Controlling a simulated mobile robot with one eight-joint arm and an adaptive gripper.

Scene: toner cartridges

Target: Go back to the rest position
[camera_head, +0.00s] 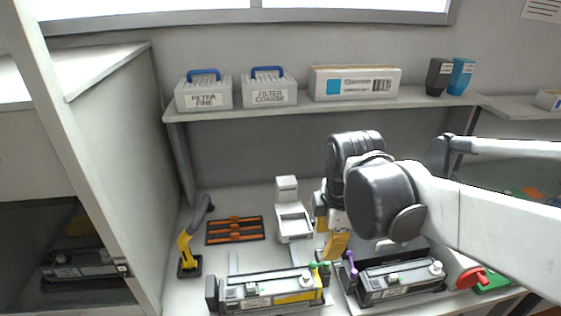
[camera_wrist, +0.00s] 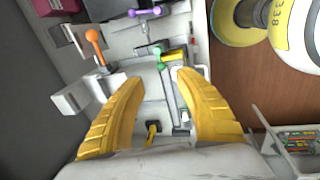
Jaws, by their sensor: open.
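My gripper (camera_wrist: 160,105) shows in the wrist view as two yellow fingers spread wide apart, with nothing held between them. In the head view my arm reaches in from the right and partly hides the gripper (camera_head: 337,240), which hangs above the bench behind the cartridges. One toner cartridge (camera_head: 268,291) with a yellow label and a green knob lies at the front middle. A second dark cartridge (camera_head: 402,281) with a purple knob lies to its right, below my arm.
A shelf (camera_head: 300,106) holds two filter boxes (camera_head: 204,95), a carton (camera_head: 354,83) and two bottles (camera_head: 461,76). On the bench stand a yellow-black tool (camera_head: 187,250), an orange-black rack (camera_head: 235,230) and a white device (camera_head: 292,212). Another cartridge (camera_head: 82,266) sits in the left cabinet.

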